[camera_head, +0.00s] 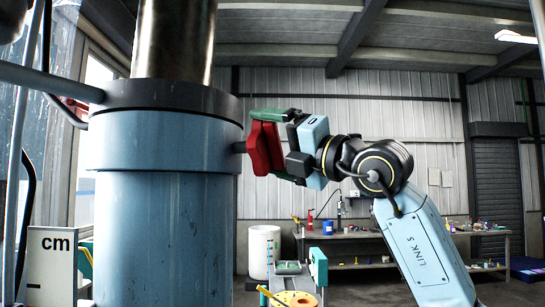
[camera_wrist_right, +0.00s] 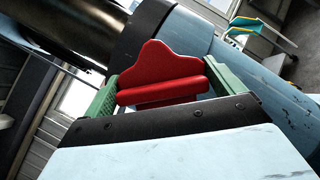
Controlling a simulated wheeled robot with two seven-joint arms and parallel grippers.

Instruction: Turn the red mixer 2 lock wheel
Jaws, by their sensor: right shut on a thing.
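The red lock wheel (camera_head: 265,148) sits on a short dark stem on the right side of the blue mixer column (camera_head: 165,215). My right gripper (camera_head: 268,130) reaches it from the right and is shut on it. In the right wrist view, the red wheel (camera_wrist_right: 163,78) lies between the two green fingers of the gripper (camera_wrist_right: 160,90), with its lobed edge showing beyond them. The blue column (camera_wrist_right: 235,75) is just behind it. Part of the wheel is hidden by the fingers and gripper body. My left gripper is not in view.
A dark collar (camera_head: 170,97) and metal shaft (camera_head: 178,40) top the column. A grey bar (camera_head: 50,82) runs into the collar from the left. A white barrel (camera_head: 264,250) and a workbench (camera_head: 350,236) stand behind, and a "cm" scale board (camera_head: 52,260) stands at lower left.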

